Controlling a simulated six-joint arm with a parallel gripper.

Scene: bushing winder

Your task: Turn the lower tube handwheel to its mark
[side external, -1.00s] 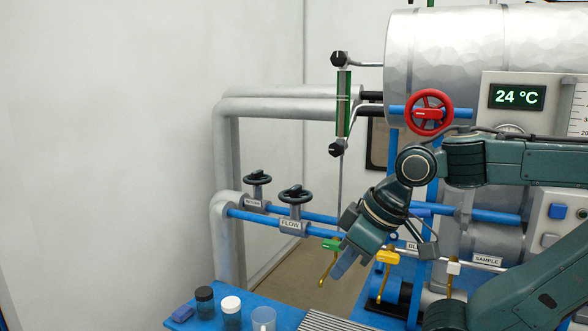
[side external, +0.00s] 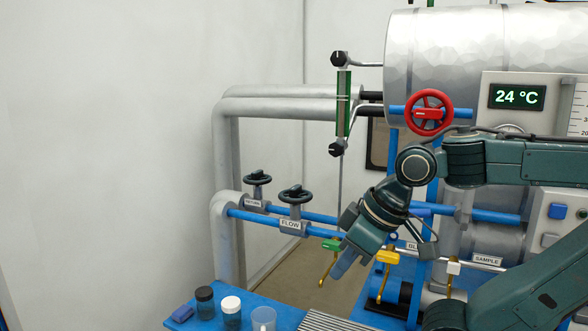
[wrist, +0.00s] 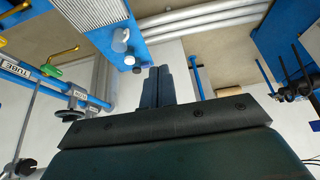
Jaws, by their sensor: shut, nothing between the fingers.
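The lower tube handwheel (side external: 335,149) is a small black knob at the bottom of the upright green gauge tube (side external: 343,103) in the side view. A dark knob (wrist: 25,168) at the lower left edge of the wrist view appears to be the same one. Its mark is too small to make out. My gripper (side external: 338,272) points down and left, well below this knob and apart from it, close to the green-handled valve. In the wrist view my gripper (wrist: 160,72) has its fingers together with nothing between them.
A similar upper knob (side external: 338,58) tops the tube. Black FLOW (side external: 296,194) and RETURN (side external: 257,178) handwheels stand on blue pipes left of my gripper. A red handwheel (side external: 429,112) is above my wrist. Green (side external: 331,244) and yellow (side external: 388,257) valve handles are near. Jars (side external: 205,303) stand below.

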